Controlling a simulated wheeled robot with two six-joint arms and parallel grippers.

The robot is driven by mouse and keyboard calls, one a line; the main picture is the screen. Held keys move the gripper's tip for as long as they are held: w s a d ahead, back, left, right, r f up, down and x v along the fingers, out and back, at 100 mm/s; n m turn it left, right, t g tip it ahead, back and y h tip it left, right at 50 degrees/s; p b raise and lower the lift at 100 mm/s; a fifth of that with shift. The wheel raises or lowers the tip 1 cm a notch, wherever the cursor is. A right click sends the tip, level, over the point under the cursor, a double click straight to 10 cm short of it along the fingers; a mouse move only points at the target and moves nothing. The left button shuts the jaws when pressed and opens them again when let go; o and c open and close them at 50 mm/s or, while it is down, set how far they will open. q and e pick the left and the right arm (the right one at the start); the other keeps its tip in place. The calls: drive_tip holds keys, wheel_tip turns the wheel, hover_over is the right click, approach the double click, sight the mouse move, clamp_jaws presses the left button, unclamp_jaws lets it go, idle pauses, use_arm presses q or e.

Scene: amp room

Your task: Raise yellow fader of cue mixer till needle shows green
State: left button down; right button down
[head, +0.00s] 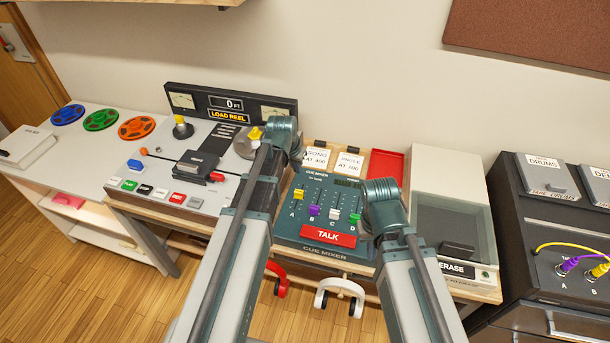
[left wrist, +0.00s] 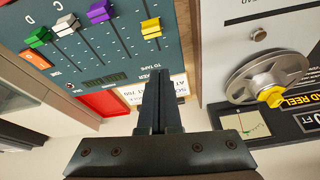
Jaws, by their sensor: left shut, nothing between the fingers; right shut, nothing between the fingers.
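The teal cue mixer (head: 283,228) stands on the bench with a red TALK button at its front. Its yellow fader (head: 298,194), over letter A, sits higher up its slot than the purple, white and green ones. The yellow fader also shows at the top of the left wrist view (left wrist: 150,27). My left gripper (left wrist: 158,75) is shut and empty, over the mixer's back edge and apart from the fader. My right gripper is hidden behind its arm. A needle meter (left wrist: 250,122) on the tape machine shows in the left wrist view; its needle reading is too small to tell.
The tape machine (head: 222,170) with a yellow-capped reel spindle (head: 254,133) stands left of the mixer. White cards (head: 317,157) and a red tray (head: 385,165) lie behind it. The ERASE box (head: 450,195) is at right. Headphones (head: 338,288) hang below the bench.

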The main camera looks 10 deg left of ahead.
sight(304, 182)
use_arm(q)
drive_tip(key=shift+w+d+r+n, duration=0.1)
drive_tip(key=shift+w+d+n, duration=0.05)
drive_tip(key=shift+w+n, duration=0.3)
drive_tip(key=shift+w+d+r+n, duration=0.15)
drive_tip(key=shift+w+n, duration=0.2)
drive_tip(key=shift+n, duration=0.2)
use_arm(e)
drive_tip(key=shift+w+d+r, duration=0.2)
drive_tip(key=shift+w+r, duration=0.05)
drive_tip(key=shift+w, duration=0.2)
use_arm(q)
drive_tip(key=shift+f, duration=0.15)
use_arm(e)
drive_tip(key=shift+f, duration=0.1)
